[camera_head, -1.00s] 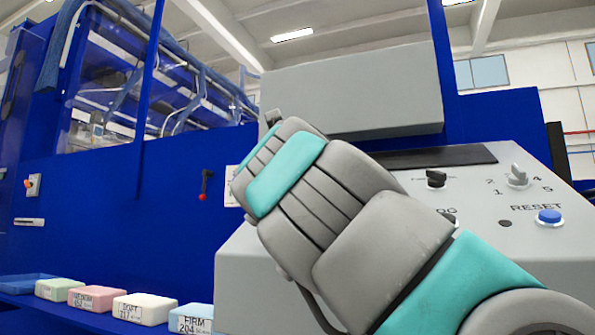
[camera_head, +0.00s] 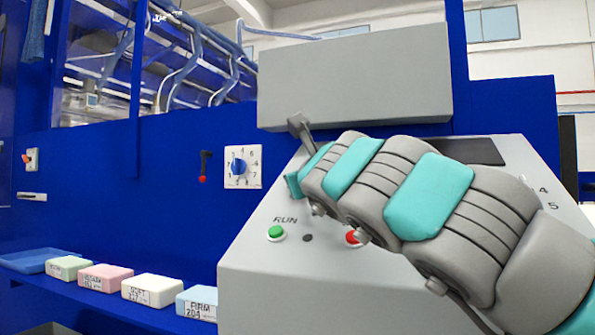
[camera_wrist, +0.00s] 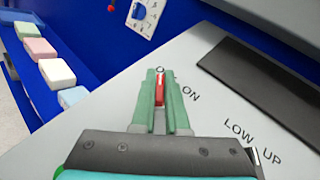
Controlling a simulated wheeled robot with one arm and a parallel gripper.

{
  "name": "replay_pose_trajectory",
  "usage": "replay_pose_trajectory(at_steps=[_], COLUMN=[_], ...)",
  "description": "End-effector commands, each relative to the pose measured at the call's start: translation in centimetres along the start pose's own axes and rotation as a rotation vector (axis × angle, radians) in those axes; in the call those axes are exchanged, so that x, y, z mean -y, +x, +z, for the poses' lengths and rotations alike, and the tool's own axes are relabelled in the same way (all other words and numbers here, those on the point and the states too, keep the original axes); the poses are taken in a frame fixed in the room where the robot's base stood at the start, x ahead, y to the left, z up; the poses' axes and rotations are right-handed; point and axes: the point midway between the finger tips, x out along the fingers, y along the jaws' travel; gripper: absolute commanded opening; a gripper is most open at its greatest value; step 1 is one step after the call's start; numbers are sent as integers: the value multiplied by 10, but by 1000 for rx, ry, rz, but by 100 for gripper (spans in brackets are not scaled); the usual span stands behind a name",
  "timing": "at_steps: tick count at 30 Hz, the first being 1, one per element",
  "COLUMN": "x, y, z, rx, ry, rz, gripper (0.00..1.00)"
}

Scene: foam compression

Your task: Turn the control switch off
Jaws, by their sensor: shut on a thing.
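The control switch is a small red lever (camera_wrist: 159,90) on the sloping grey console (camera_wrist: 110,100) in the wrist view. An "ON" label is just right of it, and an "O" shows at the fingertips, the rest of that word hidden. My gripper (camera_wrist: 160,76) has its two green fingers on either side of the red lever, shut on it. In the head view my arm reaches across the console (camera_head: 250,285) to its upper left, and the switch is hidden there.
A green RUN button (camera_head: 276,232) and a red button (camera_head: 354,237) lie below my arm. A black panel (camera_wrist: 262,95) lies right of the switch. A dial (camera_head: 243,167) is on the blue wall. Several foam blocks (camera_head: 152,290) line the left shelf.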

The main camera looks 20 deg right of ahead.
Motion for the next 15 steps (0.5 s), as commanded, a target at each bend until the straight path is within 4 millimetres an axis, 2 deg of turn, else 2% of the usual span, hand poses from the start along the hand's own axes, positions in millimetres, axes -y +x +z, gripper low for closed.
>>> replay_pose_trajectory(at_steps=[11, 12, 15], x=[0, 0, 0], y=[0, 0, 0], z=[1, 1, 0], rx=[2, 2, 1], ry=[-2, -2, -1], rz=[2, 2, 2], gripper=[0, 16, 28])
